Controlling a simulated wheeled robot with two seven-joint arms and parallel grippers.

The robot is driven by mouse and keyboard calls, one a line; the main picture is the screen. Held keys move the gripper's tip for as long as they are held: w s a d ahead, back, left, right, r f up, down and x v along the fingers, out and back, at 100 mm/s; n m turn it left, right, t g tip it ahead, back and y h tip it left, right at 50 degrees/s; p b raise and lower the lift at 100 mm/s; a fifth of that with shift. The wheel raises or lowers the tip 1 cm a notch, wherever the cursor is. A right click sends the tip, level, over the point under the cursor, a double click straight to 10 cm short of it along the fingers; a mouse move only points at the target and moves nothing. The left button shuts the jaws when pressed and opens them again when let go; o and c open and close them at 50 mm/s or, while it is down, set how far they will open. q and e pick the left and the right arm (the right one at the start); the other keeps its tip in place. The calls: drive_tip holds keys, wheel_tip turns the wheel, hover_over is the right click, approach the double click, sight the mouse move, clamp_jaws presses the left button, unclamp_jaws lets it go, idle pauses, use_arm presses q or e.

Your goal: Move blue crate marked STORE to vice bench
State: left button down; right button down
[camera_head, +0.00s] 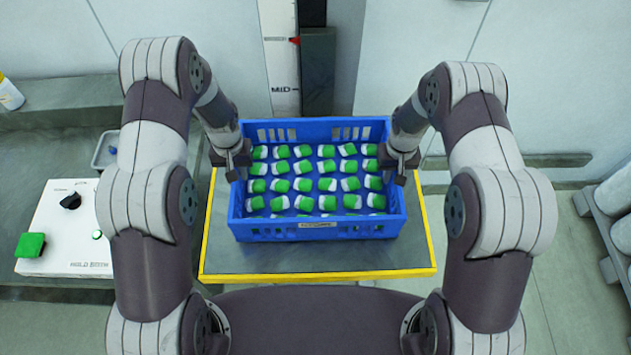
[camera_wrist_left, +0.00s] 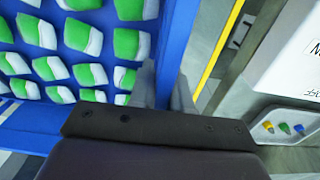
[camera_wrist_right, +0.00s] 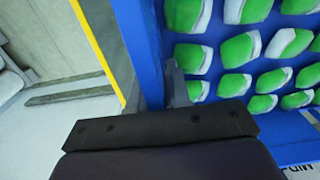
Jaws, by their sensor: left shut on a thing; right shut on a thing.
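The blue crate (camera_head: 318,228) is in the middle of the head view, filled with several green-and-white items in rows. A small label sits on its near wall, too small to read. My left gripper (camera_head: 232,165) is shut on the crate's left wall, and my right gripper (camera_head: 402,165) is shut on its right wall. The crate's left wall (camera_wrist_left: 172,40) shows between the fingers in the left wrist view. Its right wall (camera_wrist_right: 150,50) shows in the right wrist view. The crate appears level. I cannot tell whether it touches the surface below. No vice is visible.
A grey surface with a yellow edge (camera_head: 318,275) lies under the crate. To the left, a grey bench (camera_head: 50,148) holds a white panel (camera_head: 70,225) with a green block (camera_head: 30,245). A post marked MID (camera_head: 283,75) stands behind. Grey cylinders (camera_head: 615,190) lie at the right.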

use_arm(q)
drive_tip(key=shift+w, duration=0.1)
use_arm(e)
drive_tip(key=shift+w+r, duration=0.1)
